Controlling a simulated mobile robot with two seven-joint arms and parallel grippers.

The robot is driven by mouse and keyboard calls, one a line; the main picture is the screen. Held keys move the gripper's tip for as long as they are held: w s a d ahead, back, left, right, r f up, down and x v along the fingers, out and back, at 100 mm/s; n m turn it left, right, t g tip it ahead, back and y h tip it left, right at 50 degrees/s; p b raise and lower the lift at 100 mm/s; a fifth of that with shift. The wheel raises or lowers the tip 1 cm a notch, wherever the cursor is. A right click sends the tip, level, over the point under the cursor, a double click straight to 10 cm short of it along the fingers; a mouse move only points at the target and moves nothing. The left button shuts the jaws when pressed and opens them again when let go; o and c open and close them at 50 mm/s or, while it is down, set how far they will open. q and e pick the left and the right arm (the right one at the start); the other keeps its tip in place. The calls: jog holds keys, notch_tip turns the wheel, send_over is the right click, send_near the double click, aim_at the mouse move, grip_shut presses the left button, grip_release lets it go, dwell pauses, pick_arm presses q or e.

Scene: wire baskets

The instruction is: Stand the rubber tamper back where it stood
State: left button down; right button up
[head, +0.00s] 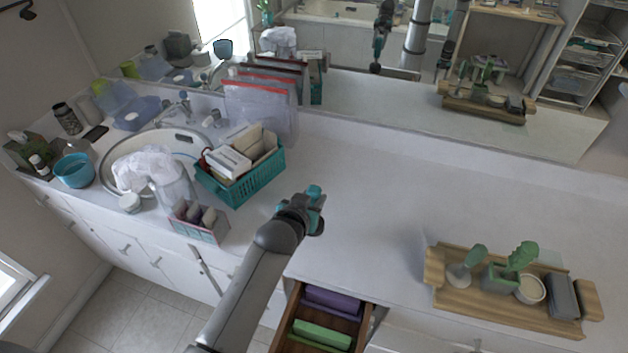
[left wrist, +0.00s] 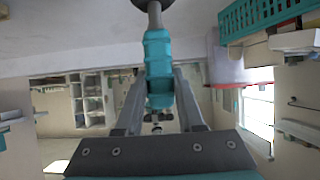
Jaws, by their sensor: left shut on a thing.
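The rubber tamper has a teal handle that shows at the gripper's tip in the head view (head: 315,190). In the left wrist view the tamper (left wrist: 158,58) shows its teal handle, a thin metal rod and part of a dark round foot, cut off at the top edge. My left gripper (head: 307,203) is shut on the handle, over the counter (head: 365,190) and right of the teal basket. In the head view my gripper hides most of the tamper. I cannot tell whether its foot touches the counter. My right gripper is not directly in view.
The teal wire basket (head: 240,185) with boxes stands left of my gripper. A wooden tray (head: 455,294) with green-handled items stands at the right. An open drawer (head: 320,322) lies below the front edge. The counter between basket and tray is clear; a mirror (head: 400,95) runs behind.

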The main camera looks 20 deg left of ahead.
pick_arm(q)
jog(key=shift+r, duration=0.1)
pick_arm(e)
jog(key=shift+s, duration=0.2)
pick_arm(q)
jog(key=shift+r, duration=0.1)
jog(key=shift+f+b, duration=1.85)
jog(key=shift+f, duration=1.1)
pick_arm(e)
notch_tip(320, 180, down, 4)
jog(key=shift+s+r, duration=0.15)
jog(key=shift+r, duration=0.1)
jog(key=shift+r, duration=0.2)
pick_arm(q)
jog(key=shift+p, duration=0.3)
